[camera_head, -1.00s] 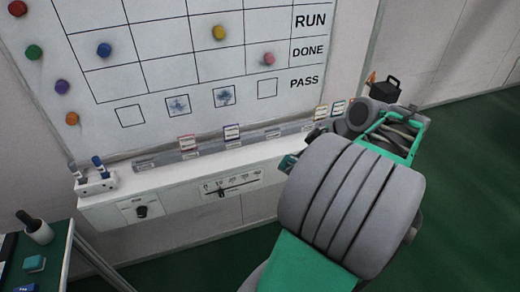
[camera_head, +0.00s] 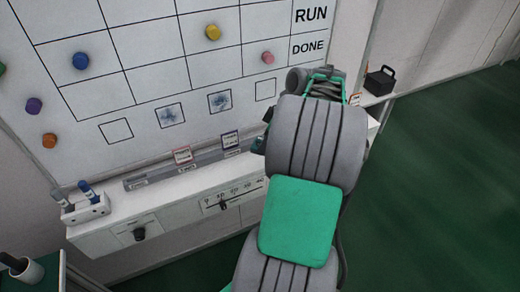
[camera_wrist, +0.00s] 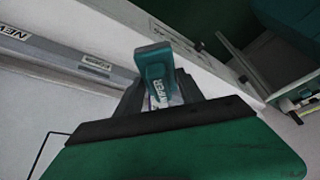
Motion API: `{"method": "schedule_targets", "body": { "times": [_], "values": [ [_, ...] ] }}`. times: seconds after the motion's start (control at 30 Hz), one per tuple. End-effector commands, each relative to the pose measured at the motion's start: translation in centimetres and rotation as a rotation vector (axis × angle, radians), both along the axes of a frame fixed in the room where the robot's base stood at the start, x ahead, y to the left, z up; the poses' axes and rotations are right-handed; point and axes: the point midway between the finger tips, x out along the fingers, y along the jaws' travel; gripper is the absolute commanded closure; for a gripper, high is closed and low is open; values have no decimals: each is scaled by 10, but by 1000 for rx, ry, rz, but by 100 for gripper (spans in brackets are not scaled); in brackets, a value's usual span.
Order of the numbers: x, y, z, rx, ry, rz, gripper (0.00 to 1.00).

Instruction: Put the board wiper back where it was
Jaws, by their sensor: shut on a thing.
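The board wiper (camera_wrist: 153,66) is a teal block with a white WIPER label. In the wrist view my gripper (camera_wrist: 160,92) is shut on it, with a dark finger on each side. The wiper is over or beside the pale ledge along the board; I cannot tell whether it touches anything. In the head view my arm hides most of the gripper, and only a small teal and dark part shows at the arm's left edge. The whiteboard (camera_head: 150,70) stands behind the grey tray strip (camera_head: 160,175), which carries small labels. My arm covers the strip's right part.
A white holder with blue-capped markers (camera_head: 86,207) stands at the ledge's left end. A black box (camera_head: 380,80) stands right of my arm. Magnets dot the board. Green floor (camera_head: 450,190) lies open at right.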

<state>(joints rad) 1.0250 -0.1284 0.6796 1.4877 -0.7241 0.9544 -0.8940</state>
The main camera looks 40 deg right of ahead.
Motion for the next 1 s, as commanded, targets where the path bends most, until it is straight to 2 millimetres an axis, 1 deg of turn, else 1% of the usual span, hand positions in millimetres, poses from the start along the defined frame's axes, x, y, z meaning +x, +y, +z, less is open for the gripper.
{"method": "schedule_targets", "body": {
  "times": [0.03,0.1,0.2,0.3,0.37,0.53,0.6,0.73,0.77,1.0],
  "values": [
    [10,-3,-13,6,3,2,93],
    [21,-9,-29,5,3,2,93],
    [34,-15,-45,3,2,2,93],
    [41,-18,-53,1,-1,4,93],
    [45,-20,-59,1,1,4,93],
    [46,-20,-86,3,1,3,93],
    [46,-20,-90,1,0,4,93],
    [46,-20,-91,1,0,4,93],
    [46,-20,-91,1,1,4,53],
    [46,-20,-90,1,0,4,34]
  ]
}}
